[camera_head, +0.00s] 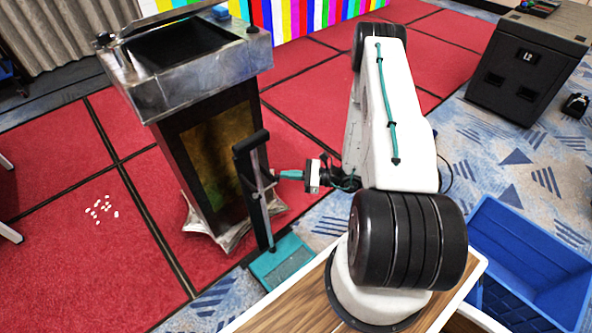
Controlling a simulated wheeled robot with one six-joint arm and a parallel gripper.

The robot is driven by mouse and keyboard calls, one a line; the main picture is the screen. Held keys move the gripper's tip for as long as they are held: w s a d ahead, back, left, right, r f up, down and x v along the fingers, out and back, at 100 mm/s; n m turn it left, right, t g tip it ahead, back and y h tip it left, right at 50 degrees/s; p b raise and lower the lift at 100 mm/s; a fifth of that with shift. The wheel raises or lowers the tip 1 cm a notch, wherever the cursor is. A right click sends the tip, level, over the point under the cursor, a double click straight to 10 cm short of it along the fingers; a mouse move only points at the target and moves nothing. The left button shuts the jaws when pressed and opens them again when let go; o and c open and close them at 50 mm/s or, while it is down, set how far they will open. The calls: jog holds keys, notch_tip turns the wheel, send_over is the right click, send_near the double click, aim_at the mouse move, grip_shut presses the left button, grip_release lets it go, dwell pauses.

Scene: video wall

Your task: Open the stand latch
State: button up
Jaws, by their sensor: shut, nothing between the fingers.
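The stand has a flat teal base (283,266) on the floor. A dark upright (247,183) with a grey bar (262,209) along it rises from the base. A black piece (250,142) sits at the top of the upright. A small dark part (264,187) shows partway up the bar; I cannot tell whether it is the latch. My gripper (282,174) has teal fingers and points left at the stand, just right of the bar. It is shut and empty. I cannot tell whether the fingertips touch the stand.
A tall metal-topped lectern (190,75) stands directly behind the stand. A blue crate (530,262) is at the lower right. A black case (528,65) stands at the back right. White bits (102,208) lie on the red carpet at left.

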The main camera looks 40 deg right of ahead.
jog(key=shift+s+a, duration=0.4)
jog(key=shift+s, duration=0.35)
jog(key=o, duration=0.4)
jog(key=shift+s+d, duration=0.2)
jog(key=shift+d, duration=0.35)
jog(key=shift+o, duration=0.5)
jog(key=shift+s+d, duration=0.5)
jog(key=shift+d, duration=0.35)
jog(key=shift+s+d, duration=0.45)
jog(key=shift+d, duration=0.4)
jog(key=shift+v, duration=1.15)
jog(key=shift+d, duration=0.1)
jog(key=v, duration=0.7)
jog(key=shift+s+d, duration=0.2)
jog(key=shift+d, duration=0.1)
jog(key=shift+f, duration=0.1)
